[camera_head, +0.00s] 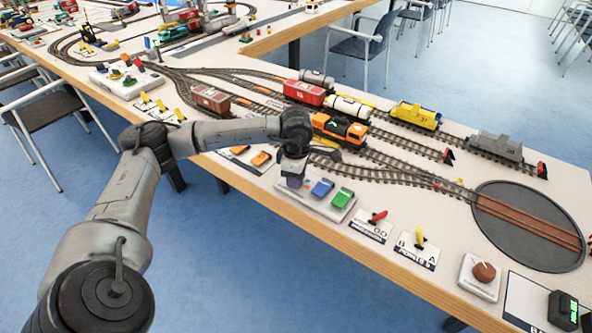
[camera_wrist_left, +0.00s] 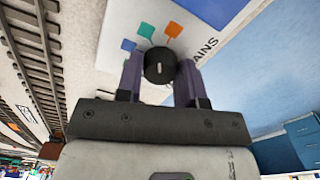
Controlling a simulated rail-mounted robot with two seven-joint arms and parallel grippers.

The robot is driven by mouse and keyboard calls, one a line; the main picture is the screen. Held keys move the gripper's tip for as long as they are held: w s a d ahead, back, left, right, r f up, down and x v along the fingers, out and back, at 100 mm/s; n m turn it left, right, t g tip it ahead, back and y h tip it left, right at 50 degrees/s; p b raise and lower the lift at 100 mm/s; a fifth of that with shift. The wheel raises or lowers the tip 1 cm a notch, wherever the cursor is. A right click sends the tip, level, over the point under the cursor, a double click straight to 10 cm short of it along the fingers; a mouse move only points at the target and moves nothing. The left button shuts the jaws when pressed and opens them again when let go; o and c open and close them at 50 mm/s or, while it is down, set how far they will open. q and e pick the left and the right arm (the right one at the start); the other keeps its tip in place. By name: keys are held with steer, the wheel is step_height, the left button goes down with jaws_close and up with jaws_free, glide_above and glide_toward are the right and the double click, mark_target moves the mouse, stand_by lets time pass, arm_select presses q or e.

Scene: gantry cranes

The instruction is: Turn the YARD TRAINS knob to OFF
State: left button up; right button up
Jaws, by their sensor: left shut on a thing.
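The YARD TRAINS knob (camera_wrist_left: 160,65) is a round black knob with a short white line on its face, running up and down in the left wrist view. It stands on a white panel (camera_wrist_left: 113,26) with blue, green and orange squares beside it and the letters "AINS" showing. I cannot tell which square is OFF. My left gripper (camera_wrist_left: 161,75) is shut on the knob, one purple finger on each side. In the head view my left gripper (camera_head: 292,181) reaches down at the left end of the white control box and hides the knob. My right gripper is not in view.
A red lever (camera_head: 377,217) and a yellow lever (camera_head: 420,240) stand to the right. An orange locomotive (camera_head: 340,131) and tracks lie behind. The turntable (camera_head: 525,255) is at the right.

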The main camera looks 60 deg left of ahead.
arm_select(q)
steer(key=n+p, duration=0.1)
steer(key=n, duration=0.1)
steer(key=n+p, duration=0.1)
steer(key=shift+r+n+p, duration=0.25)
steer(key=shift+n+p, duration=0.05)
steer(key=shift+n, duration=0.1)
steer(key=n+p, duration=0.2)
steer(key=n, duration=0.1)
steer(key=shift+n, duration=0.3)
steer(key=n+p, duration=0.2)
steer(key=n, duration=0.1)
steer(key=shift+n+p, duration=0.3)
steer(key=shift+p, duration=0.1)
steer(key=n+p, duration=0.3)
steer(key=n, duration=0.1)
steer(key=shift+n, duration=0.3)
steer(key=n+p, duration=0.2)
steer(key=n, duration=0.1)
steer(key=shift+n+p, duration=0.3)
steer(key=n+p, duration=0.2)
steer(key=n, duration=0.1)
steer(key=shift+n+p, duration=0.3)
steer(key=shift+p, duration=0.1)
steer(key=n+p, duration=0.3)
steer(key=shift+n, duration=0.3)
steer(key=shift+f+n+p, duration=0.15)
steer(key=shift+n+p, duration=0.3)
steer(key=shift+n, duration=0.15)
